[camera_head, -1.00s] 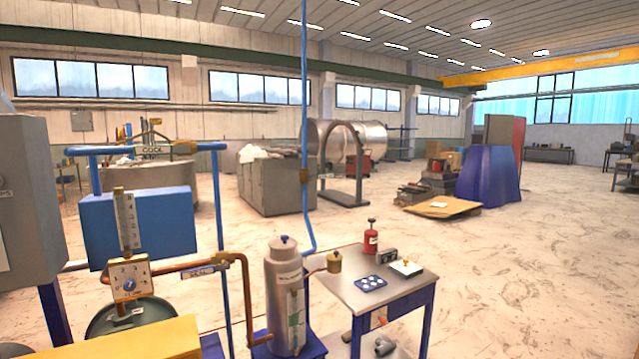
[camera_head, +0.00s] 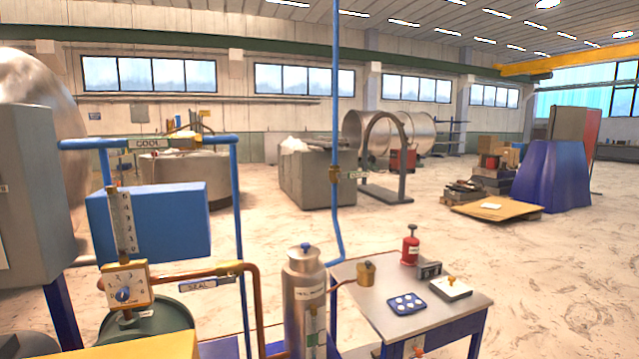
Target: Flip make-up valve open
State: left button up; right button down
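No label that I can read names the make-up valve, so I cannot tell which fitting it is. A brass fitting (camera_head: 229,268) sits on the copper pipe, beside a tag that seems to read SEAL (camera_head: 197,283). Another small brass fitting (camera_head: 336,176) sits on the vertical blue pipe (camera_head: 337,110), with a tag too small to read. A square dial box (camera_head: 126,285) stands below a clear scaled tube (camera_head: 121,220) at the left. Neither of my grippers is in view.
A grey-topped table (camera_head: 374,292) at the front holds a red bottle (camera_head: 410,248), a blue tray (camera_head: 407,303) and small items. A silver cylinder (camera_head: 304,290) stands left of it. A blue box (camera_head: 150,222) hangs behind the scaled tube. Open floor (camera_head: 560,270) lies to the right.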

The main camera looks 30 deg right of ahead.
aim_at(362, 174)
jog(key=i+l, duration=0.15)
jog(key=l, duration=0.25)
jog(key=i+l+u, duration=0.1)
jog(key=l, duration=0.35)
jog(key=i+l, duration=0.15)
jog(key=l, duration=0.25)
jog(key=i+l+u, duration=0.15)
jog(key=l, duration=0.3)
jog(key=k+j, duration=0.05)
